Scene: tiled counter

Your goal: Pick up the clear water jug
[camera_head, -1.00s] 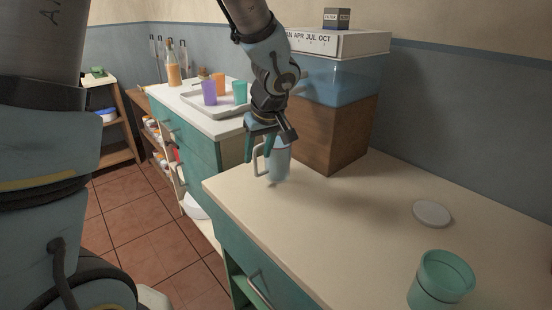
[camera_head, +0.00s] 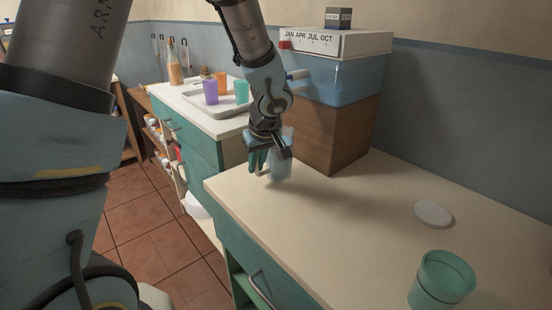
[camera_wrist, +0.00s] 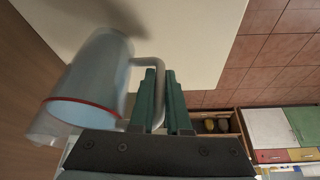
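The clear water jug (camera_head: 283,168) is at the near counter's back left corner, in front of the wooden block. It is partly hidden behind my gripper (camera_head: 262,168). In the wrist view the jug (camera_wrist: 92,80) is see-through with a red ring, and its body looks blurred. Its pale handle (camera_wrist: 158,108) runs between the two green fingers of my gripper (camera_wrist: 162,72). The fingers are close together around the handle, so my gripper looks shut on it. I cannot tell whether the jug's base touches the counter.
A water tank (camera_head: 335,80) stands on a wooden block (camera_head: 335,135) right behind the jug. A green cup (camera_head: 442,280) and a white disc (camera_head: 433,213) are at the right. A tray (camera_head: 222,108) with cups is on the far counter. The counter's middle (camera_head: 330,220) is clear.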

